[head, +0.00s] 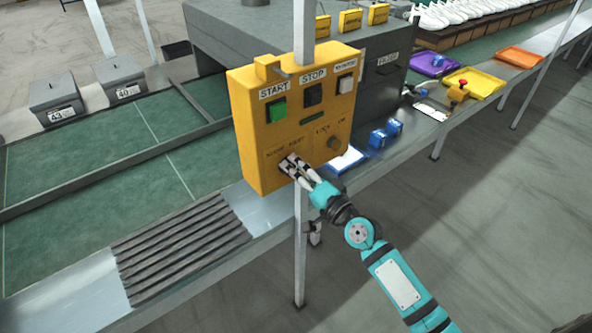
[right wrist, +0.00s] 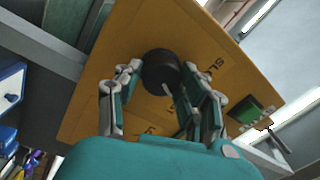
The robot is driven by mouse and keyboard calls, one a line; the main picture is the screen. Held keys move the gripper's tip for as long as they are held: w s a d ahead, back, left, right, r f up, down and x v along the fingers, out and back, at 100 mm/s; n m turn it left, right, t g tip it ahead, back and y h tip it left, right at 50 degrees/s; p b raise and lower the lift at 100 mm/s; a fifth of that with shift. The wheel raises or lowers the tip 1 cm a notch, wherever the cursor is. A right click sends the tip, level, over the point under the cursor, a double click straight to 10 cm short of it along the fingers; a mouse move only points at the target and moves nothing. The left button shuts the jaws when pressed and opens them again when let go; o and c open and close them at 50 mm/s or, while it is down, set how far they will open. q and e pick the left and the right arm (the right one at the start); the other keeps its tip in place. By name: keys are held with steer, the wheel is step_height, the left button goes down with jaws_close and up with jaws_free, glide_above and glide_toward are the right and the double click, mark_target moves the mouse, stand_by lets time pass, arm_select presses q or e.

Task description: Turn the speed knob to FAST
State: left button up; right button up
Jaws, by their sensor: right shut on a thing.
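The yellow control box (head: 247,137) hangs on a white post over the conveyor line. The speed knob (right wrist: 160,72) is a round black knob low on its face; in the head view my fingers mostly hide it. Part of the word SLOW shows near it in the right wrist view, and a small pale mark is on its rim. My right gripper (head: 288,165) is at the lower left of the panel. In the right wrist view its fingers (right wrist: 164,84) stand on both sides of the knob, shut on it. My left gripper is not in view.
The panel also has a green START button (head: 277,110), a dark STOP button (head: 313,94), a white button (head: 346,84) and a LOCK/ON switch (head: 334,143). Blue blocks (head: 386,134) and coloured trays (head: 470,82) lie on the bench to the right.

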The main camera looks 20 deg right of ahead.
steer(key=shift+m, duration=0.9)
steer(key=o, duration=1.2)
steer(key=v, duration=1.2)
